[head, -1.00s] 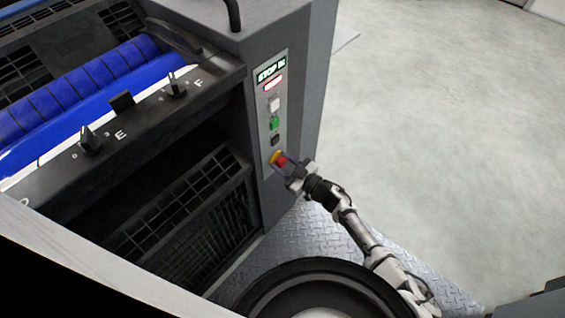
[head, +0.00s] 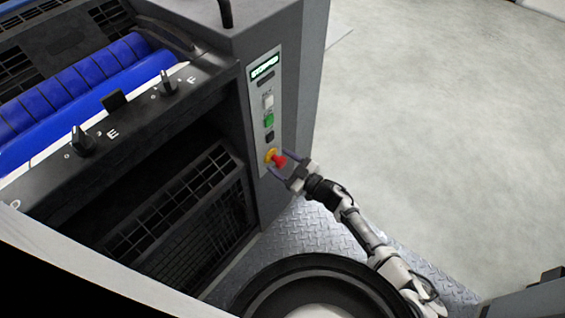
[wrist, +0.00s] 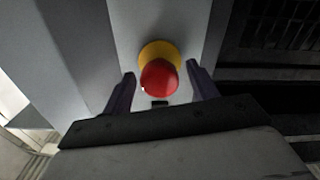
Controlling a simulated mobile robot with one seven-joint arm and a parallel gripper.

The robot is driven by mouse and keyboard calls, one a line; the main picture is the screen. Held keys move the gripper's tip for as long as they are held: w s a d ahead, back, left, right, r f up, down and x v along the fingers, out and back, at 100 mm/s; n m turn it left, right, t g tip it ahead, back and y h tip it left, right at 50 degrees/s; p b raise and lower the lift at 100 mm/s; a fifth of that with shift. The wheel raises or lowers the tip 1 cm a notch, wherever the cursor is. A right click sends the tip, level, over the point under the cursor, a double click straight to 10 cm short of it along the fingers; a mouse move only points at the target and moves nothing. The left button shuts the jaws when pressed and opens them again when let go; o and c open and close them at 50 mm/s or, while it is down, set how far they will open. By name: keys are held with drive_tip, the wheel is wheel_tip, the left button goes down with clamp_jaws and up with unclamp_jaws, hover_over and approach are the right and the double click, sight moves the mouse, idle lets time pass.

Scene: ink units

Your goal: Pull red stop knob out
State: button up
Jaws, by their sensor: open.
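The red stop knob (head: 280,161) sits on a yellow collar (head: 270,155) near the bottom of the light control panel on the machine's side. In the head view it stands out from the collar. My gripper (head: 277,163) is at the panel with its fingers around the knob. In the wrist view the red knob (wrist: 159,77) and the yellow collar (wrist: 160,50) lie between my two spread fingers (wrist: 163,82), with a gap on each side. The fingers are open and do not touch the knob.
Above the knob are a black button (head: 270,136), a green button (head: 268,120), a white button (head: 267,101) and a small display (head: 264,67), apparently reading STOPPED. Blue rollers (head: 85,85) are at the left. Open floor (head: 430,130) lies to the right.

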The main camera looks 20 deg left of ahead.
drive_tip(key=b+v, duration=0.1)
drive_tip(key=v, duration=1.3)
drive_tip(key=shift+b, duration=0.4)
drive_tip(key=shift+a, duration=0.1)
